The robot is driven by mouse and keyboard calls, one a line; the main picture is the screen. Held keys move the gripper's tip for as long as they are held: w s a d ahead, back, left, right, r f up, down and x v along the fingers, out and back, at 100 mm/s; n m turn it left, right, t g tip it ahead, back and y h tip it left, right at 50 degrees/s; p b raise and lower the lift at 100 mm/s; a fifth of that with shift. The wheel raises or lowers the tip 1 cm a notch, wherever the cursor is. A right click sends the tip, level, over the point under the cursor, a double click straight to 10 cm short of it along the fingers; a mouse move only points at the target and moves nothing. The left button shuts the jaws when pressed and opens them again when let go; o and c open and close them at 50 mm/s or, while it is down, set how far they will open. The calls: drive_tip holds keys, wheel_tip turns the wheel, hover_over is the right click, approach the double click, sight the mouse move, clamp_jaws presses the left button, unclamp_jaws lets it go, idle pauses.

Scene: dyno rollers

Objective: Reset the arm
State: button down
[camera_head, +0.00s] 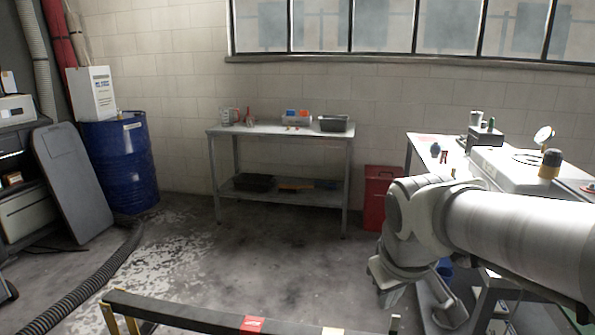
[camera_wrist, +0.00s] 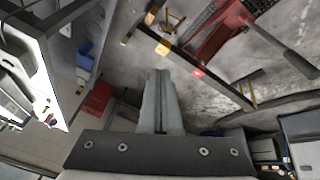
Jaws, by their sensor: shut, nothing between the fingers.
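My arm (camera_head: 520,225) reaches in from the right edge in the head view, with its wrist bent downward in front of the right-hand workbench. In the wrist view my gripper (camera_wrist: 160,74) points away from the camera, its two grey fingers pressed together with nothing between them. It is over open floor, apart from any object. In the head view the gripper is low and partly hidden by the arm, so its fingertips are hard to make out.
A workbench (camera_head: 423,146) with several items stands close behind my arm. A metal table (camera_head: 215,132) stands against the back wall, with a red cabinet (camera_head: 378,180) beside it. A low barrier (camera_head: 185,314) crosses the foreground. A blue drum (camera_head: 122,165) stands left; the middle floor is clear.

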drive_tip(key=s+m, duration=0.3)
drive_tip(key=s, duration=0.8)
wheel_tip(320, 180, up, 21)
drive_tip(key=p, duration=2)
drive_tip(key=shift+s+a+f+t+y+p, duration=0.15)
drive_tip(key=shift+a+f+t+y+p, duration=0.05)
drive_tip(key=shift+t+y+p, duration=0.2)
